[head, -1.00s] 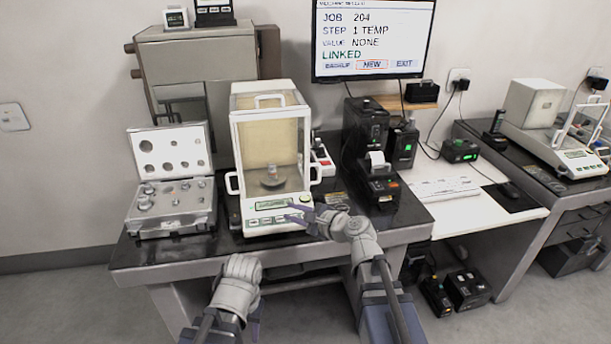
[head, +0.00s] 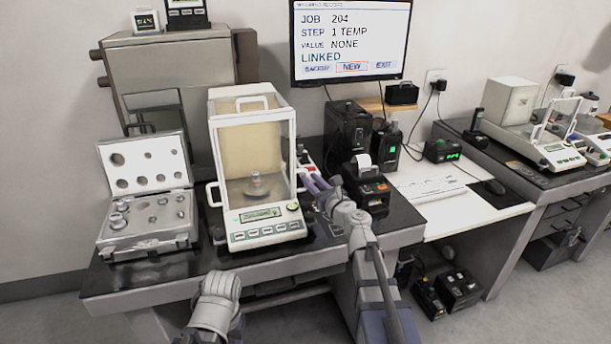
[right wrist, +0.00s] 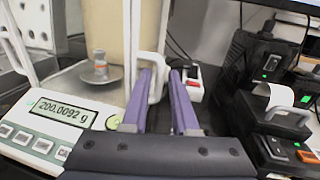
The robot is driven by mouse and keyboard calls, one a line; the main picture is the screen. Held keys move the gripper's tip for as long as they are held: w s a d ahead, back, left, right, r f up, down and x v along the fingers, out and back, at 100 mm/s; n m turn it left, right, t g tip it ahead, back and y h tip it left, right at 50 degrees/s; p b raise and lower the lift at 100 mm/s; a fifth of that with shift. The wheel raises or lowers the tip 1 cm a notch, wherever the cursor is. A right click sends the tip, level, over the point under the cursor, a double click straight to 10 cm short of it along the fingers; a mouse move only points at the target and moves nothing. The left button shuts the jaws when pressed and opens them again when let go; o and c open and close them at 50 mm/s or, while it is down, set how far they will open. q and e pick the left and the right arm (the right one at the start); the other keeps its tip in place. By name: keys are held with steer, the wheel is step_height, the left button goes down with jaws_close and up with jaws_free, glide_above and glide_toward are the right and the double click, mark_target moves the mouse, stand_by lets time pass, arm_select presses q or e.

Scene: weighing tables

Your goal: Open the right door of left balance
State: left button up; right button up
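The left balance (head: 226,218) stands on the dark table in the head view, its glass draft shield closed as far as I can tell. A small metal weight (right wrist: 98,66) sits on its pan, and its display (right wrist: 64,110) reads 200.0092 g. The right door's white loop handle (right wrist: 160,62) shows in the right wrist view. My right gripper (head: 312,182) is at the balance's right side. In the right wrist view its purple fingers (right wrist: 161,74) are apart, with the handle at their tips, partly hidden by the left finger. My left wrist (head: 214,304) shows low; its fingers do not.
An open case of weights (head: 150,225) stands left of the balance. A power strip (right wrist: 193,84) lies just behind my right fingers. A small printer (head: 366,184) stands close on the right. Another balance (head: 535,145) stands on the far right table.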

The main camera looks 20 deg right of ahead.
mark_target(306, 173)
steer(key=x, duration=0.4)
steer(key=shift+s, duration=0.1)
jaws_close()
stand_by(1.3)
